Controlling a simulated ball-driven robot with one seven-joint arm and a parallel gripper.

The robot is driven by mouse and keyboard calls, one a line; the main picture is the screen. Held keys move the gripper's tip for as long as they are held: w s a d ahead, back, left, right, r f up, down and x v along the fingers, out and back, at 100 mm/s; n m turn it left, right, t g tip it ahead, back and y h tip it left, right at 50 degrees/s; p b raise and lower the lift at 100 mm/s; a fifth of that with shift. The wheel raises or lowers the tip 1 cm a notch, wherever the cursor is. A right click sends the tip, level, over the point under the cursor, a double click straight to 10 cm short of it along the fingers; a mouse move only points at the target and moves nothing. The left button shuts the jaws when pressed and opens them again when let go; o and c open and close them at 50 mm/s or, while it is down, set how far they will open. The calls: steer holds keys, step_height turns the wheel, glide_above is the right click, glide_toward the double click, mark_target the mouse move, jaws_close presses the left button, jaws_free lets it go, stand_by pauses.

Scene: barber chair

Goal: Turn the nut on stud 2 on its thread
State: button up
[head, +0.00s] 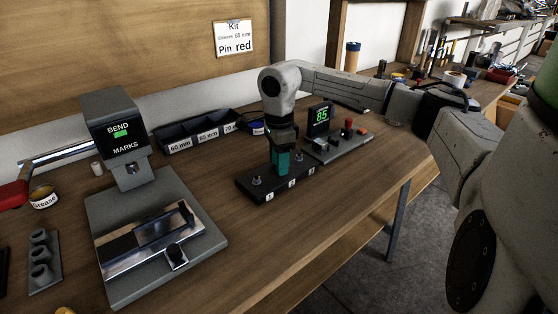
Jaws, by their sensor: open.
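A dark block (247,188) with numbered white labels stands on the bench, its studs in a row. Stud 1 (257,181) shows at the left and stud 3 (299,158) at the right, each a small upright metal piece. My gripper (280,168) points straight down over the middle of the block, at stud 2, with its teal fingers low. It is open, though the gap between the fingers is hard to make out. The fingers hide stud 2 and its nut, so I cannot tell whether they touch it.
A panel with a green "85" display (320,115) stands just behind the block to the right. Labelled bins (187,137) lie behind to the left. The grey "BEND MARKS" machine (115,120) stands left. The wood between machine and block is clear.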

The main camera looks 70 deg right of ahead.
steer(key=shift+c, duration=0.4)
jaws_close()
stand_by(0.4)
steer(key=m, duration=0.4)
steer(key=shift+m, duration=0.3)
steer(key=m, duration=0.4)
steer(key=shift+m+p, duration=0.35)
steer(key=shift+m, duration=0.05)
steer(key=shift+o, duration=0.4)
jaws_free()
